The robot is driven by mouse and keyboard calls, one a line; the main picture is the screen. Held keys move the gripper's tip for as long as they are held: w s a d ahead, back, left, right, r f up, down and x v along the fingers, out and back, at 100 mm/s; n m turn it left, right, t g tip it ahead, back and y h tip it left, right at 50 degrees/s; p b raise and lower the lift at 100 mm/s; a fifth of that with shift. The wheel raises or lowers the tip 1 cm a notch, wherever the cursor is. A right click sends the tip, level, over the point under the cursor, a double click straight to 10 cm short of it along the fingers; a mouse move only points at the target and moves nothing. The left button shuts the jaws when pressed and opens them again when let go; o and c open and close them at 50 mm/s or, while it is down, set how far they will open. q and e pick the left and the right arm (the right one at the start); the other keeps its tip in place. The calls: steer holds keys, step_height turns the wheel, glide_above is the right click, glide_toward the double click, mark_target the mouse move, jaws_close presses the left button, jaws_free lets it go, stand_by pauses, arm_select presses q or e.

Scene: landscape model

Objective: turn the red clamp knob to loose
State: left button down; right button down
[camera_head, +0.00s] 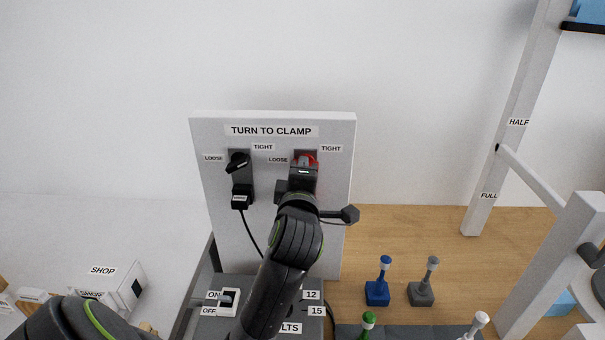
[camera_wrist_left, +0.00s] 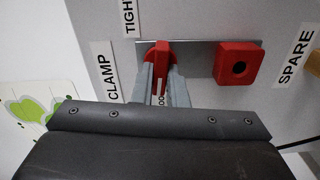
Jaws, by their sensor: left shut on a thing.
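The red clamp knob (camera_head: 311,157) is on the upright white panel (camera_head: 333,225), at the right-hand LOOSE/TIGHT labels; my gripper hides part of it in the head view. In the left wrist view the red knob (camera_wrist_left: 158,55) shows between the two grey fingers of my left gripper (camera_wrist_left: 162,88), which is shut on it. Its ridge runs up and down in that turned view. The TIGHT label (camera_wrist_left: 128,16) is beside its upper end; the LOOSE label is mostly hidden behind the fingers. My right gripper is not in view.
A red block with a round hole (camera_wrist_left: 237,64) sits beside the knob, near the SPARE label (camera_wrist_left: 295,58). A black knob (camera_head: 237,163) is on the panel's left. Blue (camera_head: 378,290) and grey (camera_head: 422,292) pieces stand on the wooden surface at right. A white frame (camera_head: 510,100) rises far right.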

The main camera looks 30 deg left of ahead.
arm_select(q)
steer(key=shift+f+n, duration=0.1)
steer(key=shift+n, duration=0.5)
steer(key=c, duration=1.4)
jaws_free()
steer(key=shift+c, duration=0.2)
steer(key=shift+d+f, duration=0.1)
